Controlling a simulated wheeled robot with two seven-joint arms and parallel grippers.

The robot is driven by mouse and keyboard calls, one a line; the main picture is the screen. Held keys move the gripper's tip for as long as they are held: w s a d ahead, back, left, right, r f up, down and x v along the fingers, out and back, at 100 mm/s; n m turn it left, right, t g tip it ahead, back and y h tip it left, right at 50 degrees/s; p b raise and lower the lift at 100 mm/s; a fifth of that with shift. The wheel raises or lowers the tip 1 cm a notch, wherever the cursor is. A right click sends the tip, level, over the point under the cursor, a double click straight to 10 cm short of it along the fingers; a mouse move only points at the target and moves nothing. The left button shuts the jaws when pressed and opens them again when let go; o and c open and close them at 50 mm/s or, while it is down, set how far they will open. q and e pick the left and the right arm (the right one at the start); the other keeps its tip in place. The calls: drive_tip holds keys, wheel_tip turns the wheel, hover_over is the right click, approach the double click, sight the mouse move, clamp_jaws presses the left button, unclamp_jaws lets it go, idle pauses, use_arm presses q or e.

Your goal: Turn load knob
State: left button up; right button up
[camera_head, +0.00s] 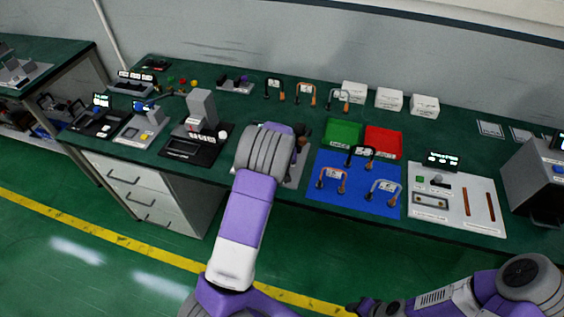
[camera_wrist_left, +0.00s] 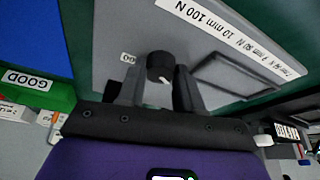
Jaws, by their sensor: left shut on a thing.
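The load knob (camera_wrist_left: 159,66) is a small black round knob with a white mark, on a grey panel (camera_wrist_left: 98,50) in the left wrist view. My left gripper (camera_wrist_left: 160,92) has its two dark fingers on either side of the knob and is shut on it. In the head view my left wrist covers the knob and most of its panel (camera_head: 297,170). My right arm lies low at the bottom right, its gripper end (camera_head: 366,307) over the floor; I cannot tell whether that gripper is open.
Right of the panel are a blue mat (camera_head: 360,204) with several handled parts, a green tray (camera_head: 343,122) and a red tray (camera_head: 383,132). A black device with a grey column (camera_head: 203,107) stands to the left. White boxes (camera_head: 389,99) line the back.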

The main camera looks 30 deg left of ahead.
use_arm(q)
drive_tip(key=o, duration=1)
drive_tip(key=shift+o, duration=0.2)
drive_tip(key=p+v, duration=0.1)
drive_tip(key=v, duration=0.6)
drive_tip(key=shift+r, duration=0.2)
drive_tip(key=shift+s+d, duration=0.1)
drive_tip(key=shift+s, duration=0.05)
